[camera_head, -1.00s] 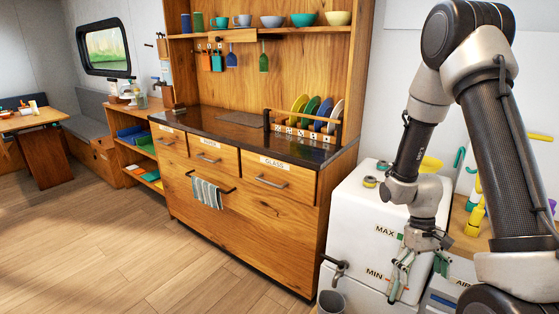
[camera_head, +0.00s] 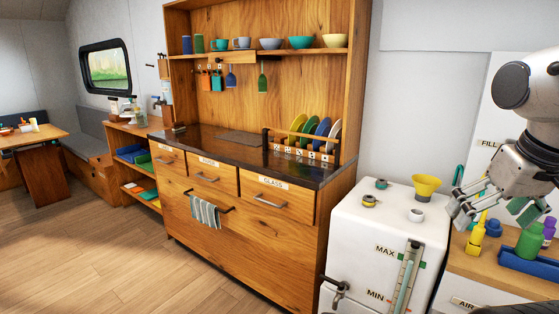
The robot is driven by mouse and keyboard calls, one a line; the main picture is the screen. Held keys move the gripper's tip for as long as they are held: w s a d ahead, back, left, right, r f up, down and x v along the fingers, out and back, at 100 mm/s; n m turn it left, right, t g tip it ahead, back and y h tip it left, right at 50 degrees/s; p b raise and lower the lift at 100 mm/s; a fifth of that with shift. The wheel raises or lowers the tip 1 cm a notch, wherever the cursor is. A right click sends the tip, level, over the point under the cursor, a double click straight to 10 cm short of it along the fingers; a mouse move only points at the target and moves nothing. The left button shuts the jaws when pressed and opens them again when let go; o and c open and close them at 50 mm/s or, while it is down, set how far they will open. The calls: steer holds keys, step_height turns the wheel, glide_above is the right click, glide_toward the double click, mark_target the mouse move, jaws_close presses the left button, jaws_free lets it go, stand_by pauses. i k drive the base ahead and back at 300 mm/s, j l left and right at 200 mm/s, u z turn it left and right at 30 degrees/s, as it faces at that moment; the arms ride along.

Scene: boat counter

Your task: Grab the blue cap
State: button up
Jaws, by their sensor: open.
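I cannot make out a clearly blue cap. On top of the white tank (camera_head: 385,232) lie a small teal-green cap-like piece (camera_head: 381,184), an olive-yellow round piece (camera_head: 370,201) and a small white cup-like piece (camera_head: 416,215). My gripper (camera_head: 494,214) is at the right, in front of the wooden side counter as seen here. Its fingers are spread with nothing visible between them. It is to the right of the tank top and apart from those small pieces.
A yellow funnel (camera_head: 426,187) stands on the tank's back right. On the side counter (camera_head: 470,262) are a yellow bottle (camera_head: 477,236), a green bottle (camera_head: 530,241) and a blue tray (camera_head: 528,262). The dark main counter (camera_head: 210,140) holds a plate rack (camera_head: 302,150).

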mark_target(493, 228)
steer(key=i+l+z, duration=0.25)
steer(key=l, duration=0.15)
steer(key=i+l+z, duration=0.1)
steer(key=l+z, duration=0.2)
steer(key=i+l+z, duration=0.25)
steer(key=k, duration=0.3)
steer(key=i+l, duration=0.1)
steer(key=i, duration=0.2)
